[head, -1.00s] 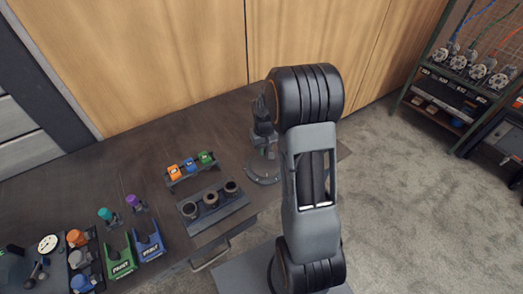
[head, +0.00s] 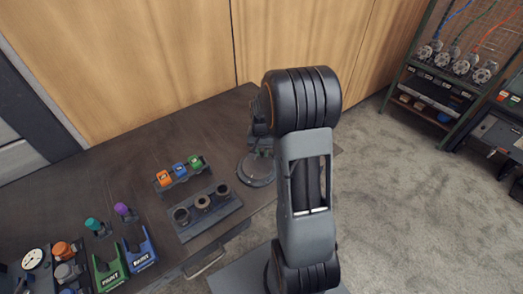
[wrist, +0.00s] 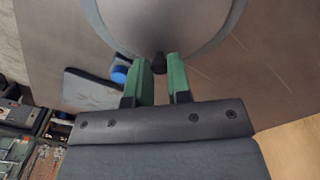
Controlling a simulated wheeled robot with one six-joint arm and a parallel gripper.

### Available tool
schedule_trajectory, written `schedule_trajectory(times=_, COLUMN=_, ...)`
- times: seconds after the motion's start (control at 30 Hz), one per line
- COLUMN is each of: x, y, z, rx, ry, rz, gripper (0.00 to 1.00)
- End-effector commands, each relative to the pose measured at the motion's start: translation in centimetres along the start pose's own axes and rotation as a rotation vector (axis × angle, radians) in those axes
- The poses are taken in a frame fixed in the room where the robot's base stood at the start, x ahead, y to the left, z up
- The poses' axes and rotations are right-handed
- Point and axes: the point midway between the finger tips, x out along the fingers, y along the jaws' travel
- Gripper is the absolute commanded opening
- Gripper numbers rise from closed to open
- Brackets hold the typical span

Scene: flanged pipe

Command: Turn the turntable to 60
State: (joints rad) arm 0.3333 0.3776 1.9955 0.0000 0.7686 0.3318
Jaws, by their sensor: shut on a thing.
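The turntable (head: 256,174) is a dark grey round disc on the dark table, partly covered by my arm in the head view. In the wrist view, the large grey disc (wrist: 160,22) fills the top centre, with a small black knob (wrist: 159,63) at its near edge. My gripper (wrist: 162,72) has two green fingers, one on each side of the knob, and is shut on it. In the head view the fingertips are hidden by my arm. No angle marks or pointer can be read on the turntable.
A rack with orange, blue and green blocks (head: 180,171) and a tray with dark rings (head: 206,209) stand left of the turntable. Green and blue stands (head: 139,251) are farther left. A wooden wall (head: 170,60) is behind; a shelf rack (head: 445,80) stands right.

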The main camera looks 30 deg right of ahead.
Motion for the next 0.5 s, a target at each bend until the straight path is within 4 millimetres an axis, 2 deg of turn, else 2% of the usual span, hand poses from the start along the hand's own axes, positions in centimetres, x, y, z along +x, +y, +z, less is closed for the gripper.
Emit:
schedule_trajectory(times=0.4, x=-0.03, y=0.03, z=0.00, rx=0.006, ry=0.000, rz=0.000, gripper=0.00)
schedule_trajectory(times=0.43, x=-0.03, y=0.03, z=0.00, rx=0.006, ry=0.000, rz=0.000, gripper=0.19)
schedule_trajectory(times=0.5, x=-0.03, y=0.03, z=0.00, rx=0.005, ry=0.000, rz=0.000, gripper=0.26)
